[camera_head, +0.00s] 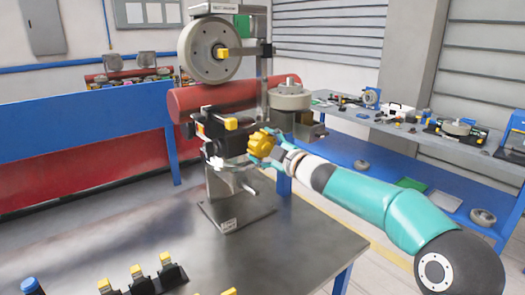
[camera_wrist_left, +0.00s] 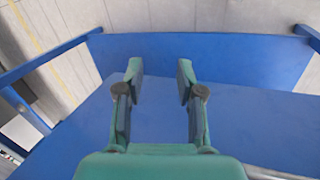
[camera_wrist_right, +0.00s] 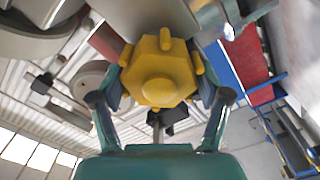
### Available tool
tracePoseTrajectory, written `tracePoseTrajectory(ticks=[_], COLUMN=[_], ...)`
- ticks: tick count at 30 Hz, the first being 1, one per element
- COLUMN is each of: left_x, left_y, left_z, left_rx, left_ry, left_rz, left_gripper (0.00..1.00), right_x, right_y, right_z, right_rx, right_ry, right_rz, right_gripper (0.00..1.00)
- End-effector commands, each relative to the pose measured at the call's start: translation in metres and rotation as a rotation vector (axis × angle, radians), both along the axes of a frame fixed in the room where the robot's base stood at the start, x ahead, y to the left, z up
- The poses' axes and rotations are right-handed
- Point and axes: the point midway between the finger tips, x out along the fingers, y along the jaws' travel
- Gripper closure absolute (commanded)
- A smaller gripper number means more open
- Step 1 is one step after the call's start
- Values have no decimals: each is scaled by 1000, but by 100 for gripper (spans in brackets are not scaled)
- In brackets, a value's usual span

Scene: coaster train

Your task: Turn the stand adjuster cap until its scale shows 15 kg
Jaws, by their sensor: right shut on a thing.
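My right gripper (camera_head: 268,152) reaches in from the right and is shut on the cap. In the right wrist view the lobed yellow cap (camera_wrist_right: 158,75) fills the space between the two fingers of the right gripper (camera_wrist_right: 160,88). The scale cannot be read in any view. My left gripper (camera_wrist_left: 160,75) shows only in its wrist view, with its fingers apart and nothing between them, over a blue surface.
A large grey wheel (camera_head: 209,50) is mounted high on the stand. The grey table (camera_head: 150,245) carries black clamps with yellow tops (camera_head: 170,268) at its front left. A side bench (camera_head: 400,135) with tools stands at the right. The table's right part is clear.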

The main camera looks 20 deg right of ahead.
Motion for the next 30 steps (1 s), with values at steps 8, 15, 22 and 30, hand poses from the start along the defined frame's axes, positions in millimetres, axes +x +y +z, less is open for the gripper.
tracePoseTrajectory(ticks=[8,15,22,30], left_x=[0,0,0,0], left_y=[0,0,0,0], left_z=[-9,-11,-11,-11], left_rx=[0,0,0,0], left_ry=[0,0,0,0], left_rz=[0,0,0,0], left_gripper=[62,62,62,62], right_x=[0,0,1,1], right_y=[3,3,4,4], right_z=[-7,-8,-8,-9], right_rx=[-171,-242,-259,-258], right_ry=[-53,-77,-81,-81], right_rz=[5,6,7,7], right_gripper=[59,59,59,22])
